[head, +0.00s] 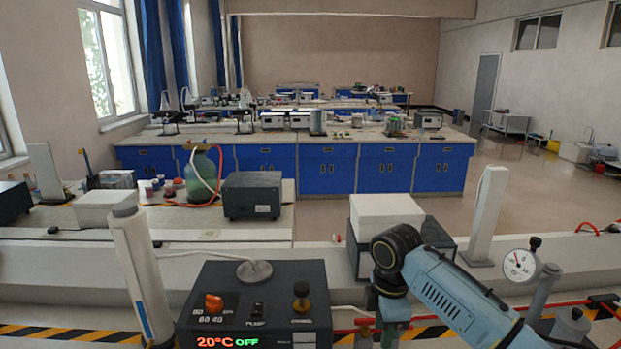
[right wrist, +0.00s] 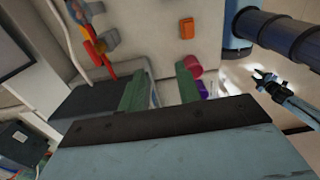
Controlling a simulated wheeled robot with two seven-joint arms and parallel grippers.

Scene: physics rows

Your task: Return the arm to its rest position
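My right arm (head: 460,295) is light blue with a dark round joint. It comes in from the lower right of the head view and bends down at the joint. My right gripper (head: 389,305) hangs below that joint, near the bottom edge; its fingertips cannot be made out there. In the right wrist view its two green fingers (right wrist: 161,88) stand apart with nothing held between them. My left arm and gripper do not show in the head view. A small light-blue part with a dark end at the right of the wrist view is too unclear to name.
A dark control box (head: 258,297) with a red and green display stands left of my right gripper. A white box (head: 385,215) is just behind the arm. A dial gauge (head: 519,264) stands to its right. Blue lab benches (head: 328,168) lie further back, with open floor between.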

